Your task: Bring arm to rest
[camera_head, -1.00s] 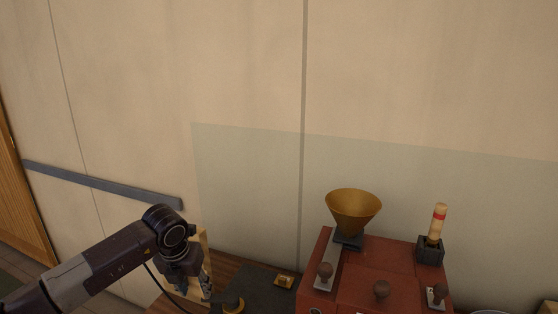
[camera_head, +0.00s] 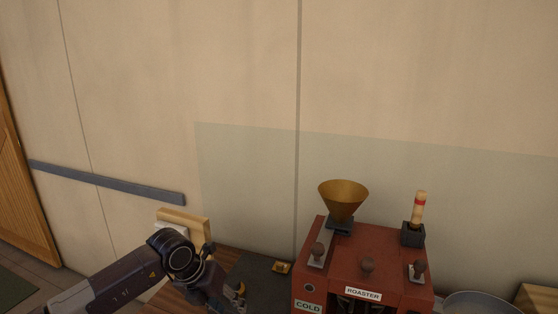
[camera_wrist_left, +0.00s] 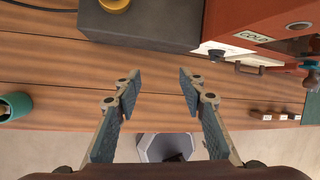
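My left arm comes in from the lower left of the head view, and its gripper (camera_head: 226,300) hangs low beside the wooden counter, partly cut off by the bottom edge. In the left wrist view the left gripper (camera_wrist_left: 158,82) is open, its two padded fingers spread with nothing between them. It is over the front part of the wooden counter (camera_wrist_left: 60,62). My right gripper is in neither view.
A red roaster (camera_head: 335,258) with a brass funnel (camera_head: 343,197) stands right of my gripper. The left wrist view shows a dark block (camera_wrist_left: 150,22) with a yellow knob (camera_wrist_left: 115,4), a green cup (camera_wrist_left: 14,106) and a grey object (camera_wrist_left: 165,147) below the counter edge.

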